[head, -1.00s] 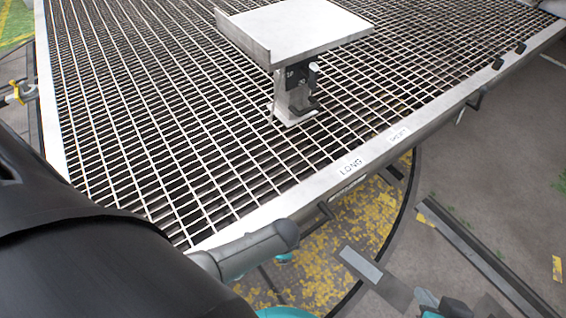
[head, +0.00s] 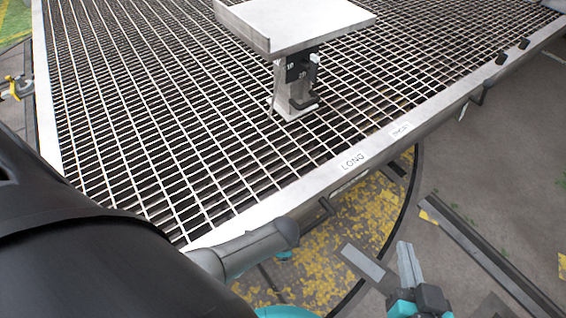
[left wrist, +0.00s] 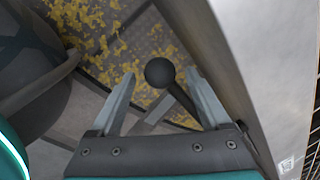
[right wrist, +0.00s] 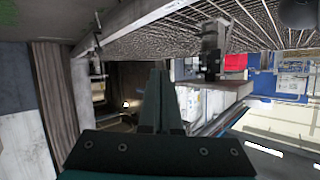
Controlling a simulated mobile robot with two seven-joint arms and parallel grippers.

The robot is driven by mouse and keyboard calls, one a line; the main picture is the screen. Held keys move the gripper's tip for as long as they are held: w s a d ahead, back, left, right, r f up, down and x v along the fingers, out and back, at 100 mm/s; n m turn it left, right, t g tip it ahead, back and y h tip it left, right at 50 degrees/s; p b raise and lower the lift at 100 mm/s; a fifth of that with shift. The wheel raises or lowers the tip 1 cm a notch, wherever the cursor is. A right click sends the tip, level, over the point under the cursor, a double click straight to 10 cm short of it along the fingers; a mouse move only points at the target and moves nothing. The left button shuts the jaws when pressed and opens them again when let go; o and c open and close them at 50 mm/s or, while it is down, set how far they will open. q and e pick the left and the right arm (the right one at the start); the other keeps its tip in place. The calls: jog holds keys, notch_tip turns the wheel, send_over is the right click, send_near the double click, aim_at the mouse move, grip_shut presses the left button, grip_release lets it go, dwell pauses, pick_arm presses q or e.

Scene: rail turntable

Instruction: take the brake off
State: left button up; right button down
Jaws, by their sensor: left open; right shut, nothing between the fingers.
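A brake lever with a round black knob (left wrist: 160,72) shows in the left wrist view beside the turntable's metal rim (left wrist: 248,45). My left gripper (left wrist: 160,82) is open, with one finger on each side of the knob in the picture. I cannot tell whether either finger touches it. In the head view I cannot make out the lever or the left fingers. My right gripper (head: 407,262) is shut and empty at the lower right, off the turntable's edge. Its closed fingers also show in the right wrist view (right wrist: 158,90).
The turntable's grated deck (head: 150,120) fills much of the head view. A pedestal with a flat metal top (head: 300,25) stands on it. Labels LONG (head: 352,161) and SHORT (head: 400,130) are on the rim. Open floor (head: 490,150) is at right.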

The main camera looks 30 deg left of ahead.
pick_arm(q)
jog(key=shift+f+b, duration=0.3)
jog(key=shift+f, duration=0.15)
pick_arm(e)
jog(key=shift+s+a+r+t+y, duration=0.1)
jog(key=shift+a+r+t+y, duration=0.25)
jog(key=shift+a+t, duration=0.3)
jog(key=shift+d+r, duration=0.1)
pick_arm(q)
jog(key=shift+c, duration=0.4)
grip_shut()
